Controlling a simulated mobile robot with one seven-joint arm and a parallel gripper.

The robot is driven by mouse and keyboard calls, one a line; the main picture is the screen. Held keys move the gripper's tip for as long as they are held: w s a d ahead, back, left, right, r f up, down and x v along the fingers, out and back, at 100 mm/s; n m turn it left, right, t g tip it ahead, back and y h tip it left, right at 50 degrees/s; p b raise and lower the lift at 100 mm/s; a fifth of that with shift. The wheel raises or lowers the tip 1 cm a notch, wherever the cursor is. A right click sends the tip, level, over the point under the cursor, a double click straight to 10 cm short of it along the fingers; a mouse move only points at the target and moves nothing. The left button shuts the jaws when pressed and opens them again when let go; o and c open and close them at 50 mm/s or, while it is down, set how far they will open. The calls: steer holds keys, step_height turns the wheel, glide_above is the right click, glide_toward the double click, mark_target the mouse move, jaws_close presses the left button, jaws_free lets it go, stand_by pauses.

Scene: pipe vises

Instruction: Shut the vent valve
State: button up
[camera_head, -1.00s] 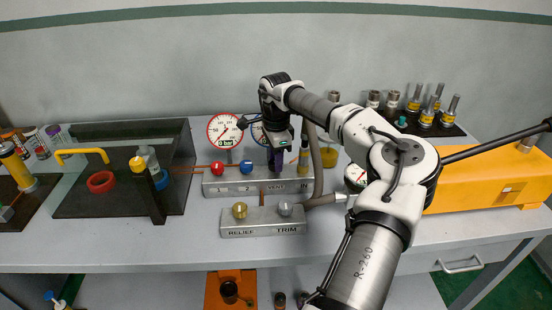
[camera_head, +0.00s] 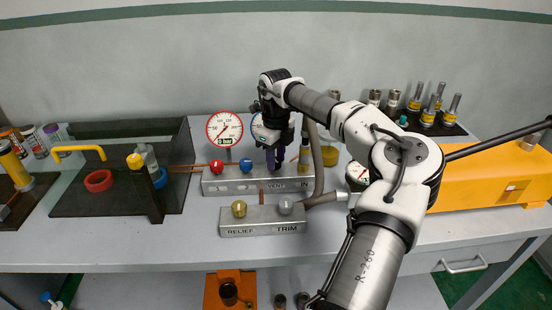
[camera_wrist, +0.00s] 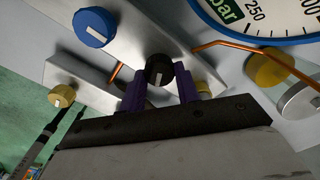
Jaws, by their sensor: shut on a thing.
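The upper metal valve block (camera_head: 236,186) stands on the bench, with a VENT label (camera_head: 277,186) on its front below my gripper (camera_head: 275,163). In the wrist view a black knob (camera_wrist: 158,69) with a white mark lies between the two purple fingers of my gripper (camera_wrist: 160,88), which are shut on it. The white mark runs nearly upright in that view.
A lower block with a brass RELIEF knob (camera_head: 239,208) and a grey TRIM knob (camera_head: 285,207) stands in front. A red-rimmed gauge (camera_head: 225,129) and a blue-rimmed gauge (camera_wrist: 262,18) are behind. A grey hose (camera_head: 318,160) rises close to the right of my gripper.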

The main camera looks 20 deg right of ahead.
steer(key=m+b, duration=0.1)
steer(key=m, duration=0.3)
steer(key=shift+m, duration=0.4)
stand_by(0.4)
steer(key=o, duration=1)
steer(key=shift+r, duration=0.15)
step_height(320, 180, up, 14)
steer(key=shift+f+b, duration=0.15)
steer(key=shift+b, duration=0.75)
steer(key=shift+s+f, duration=0.1)
